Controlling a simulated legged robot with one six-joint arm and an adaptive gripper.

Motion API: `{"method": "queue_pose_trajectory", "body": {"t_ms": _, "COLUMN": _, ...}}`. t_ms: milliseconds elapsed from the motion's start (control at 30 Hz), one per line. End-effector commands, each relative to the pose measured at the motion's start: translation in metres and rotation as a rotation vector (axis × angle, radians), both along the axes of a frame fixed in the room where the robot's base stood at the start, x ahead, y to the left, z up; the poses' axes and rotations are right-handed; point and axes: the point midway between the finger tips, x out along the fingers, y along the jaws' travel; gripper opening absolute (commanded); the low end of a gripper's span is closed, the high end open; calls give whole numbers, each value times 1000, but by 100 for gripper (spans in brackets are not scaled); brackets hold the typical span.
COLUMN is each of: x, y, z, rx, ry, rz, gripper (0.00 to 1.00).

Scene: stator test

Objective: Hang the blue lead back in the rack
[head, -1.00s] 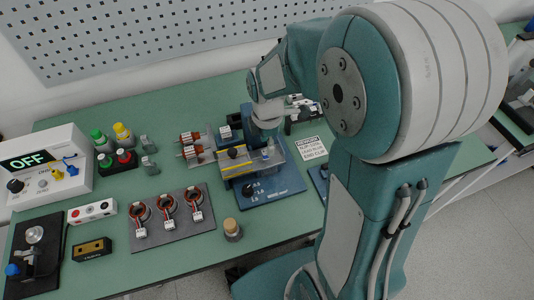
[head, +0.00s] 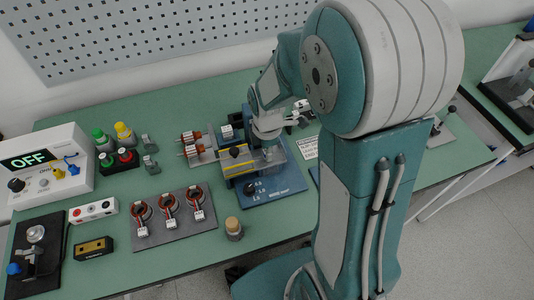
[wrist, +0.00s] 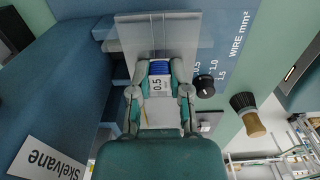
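A separate blue plug (head: 72,168) is on the white OFF tester (head: 40,188). I cannot make out a lead rack; my arm hides part of the bench.
The clear guard (wrist: 184,40) and a black knob (wrist: 205,86) are close to my fingers. A brush (wrist: 248,115) stands right of the machine.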

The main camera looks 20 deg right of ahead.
Motion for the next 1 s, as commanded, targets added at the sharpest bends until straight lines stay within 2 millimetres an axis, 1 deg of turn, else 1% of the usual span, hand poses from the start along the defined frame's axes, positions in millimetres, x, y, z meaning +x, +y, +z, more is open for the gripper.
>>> {"method": "queue_pose_trajectory", "body": {"t_ms": 167, "x": -1, "y": 1, "z": -1, "rx": 2, "ry": 5, "rz": 0, "gripper": 0}}
{"method": "queue_pose_trajectory", "body": {"t_ms": 1000, "x": 0, "y": 1, "z": 43, "rx": 1, "ry": 1, "rz": 0, "gripper": 0}}
